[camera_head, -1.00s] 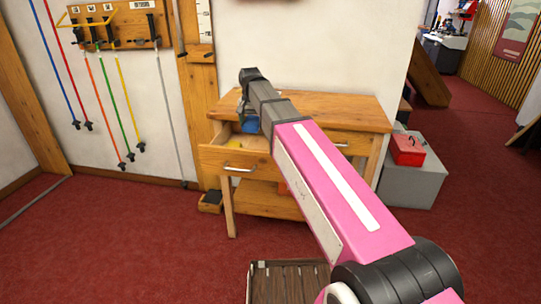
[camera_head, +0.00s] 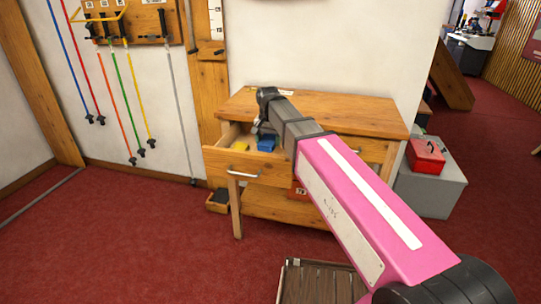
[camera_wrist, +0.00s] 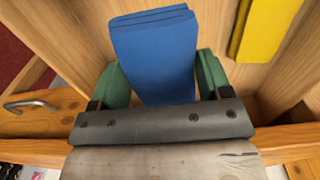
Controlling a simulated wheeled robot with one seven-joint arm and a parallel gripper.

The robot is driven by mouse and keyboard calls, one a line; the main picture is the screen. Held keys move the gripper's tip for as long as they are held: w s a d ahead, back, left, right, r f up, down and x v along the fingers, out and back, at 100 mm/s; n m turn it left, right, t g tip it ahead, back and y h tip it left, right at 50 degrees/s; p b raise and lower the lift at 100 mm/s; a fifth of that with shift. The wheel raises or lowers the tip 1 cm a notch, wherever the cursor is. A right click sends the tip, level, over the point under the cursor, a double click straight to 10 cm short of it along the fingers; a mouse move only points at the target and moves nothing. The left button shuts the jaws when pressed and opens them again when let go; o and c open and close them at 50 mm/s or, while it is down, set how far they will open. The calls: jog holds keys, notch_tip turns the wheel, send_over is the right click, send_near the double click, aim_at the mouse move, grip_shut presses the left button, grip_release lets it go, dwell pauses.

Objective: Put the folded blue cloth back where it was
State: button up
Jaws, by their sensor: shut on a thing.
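The folded blue cloth (camera_head: 266,144) shows at the open drawer (camera_head: 252,180) of the wooden bench. In the wrist view the blue cloth (camera_wrist: 155,55) stands out between the two green fingertips of my gripper (camera_wrist: 163,80). My gripper is shut on it. In the head view my gripper (camera_head: 260,128) is over the drawer, and its fingers are partly hidden. I cannot tell whether the cloth touches the drawer floor. A yellow folded piece (camera_wrist: 265,28) lies in the drawer to the right in the wrist view; it also shows in the head view (camera_head: 240,148).
The bench top (camera_head: 340,112) is mostly clear behind my arm. The drawer handle (camera_head: 243,174) sticks out at the front. A red toolbox (camera_head: 427,156) stands on a grey box (camera_head: 432,190) to the right. Coloured rods hang on the left wall.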

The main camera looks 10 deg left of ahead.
aim_at(268, 140)
jog(key=shift+f, duration=3.25)
jog(key=o, duration=1)
jog(key=shift+f, duration=0.1)
jog(key=shift+c, duration=0.2)
notch_tip(268, 140, up, 12)
jog(key=shift+r, duration=0.15)
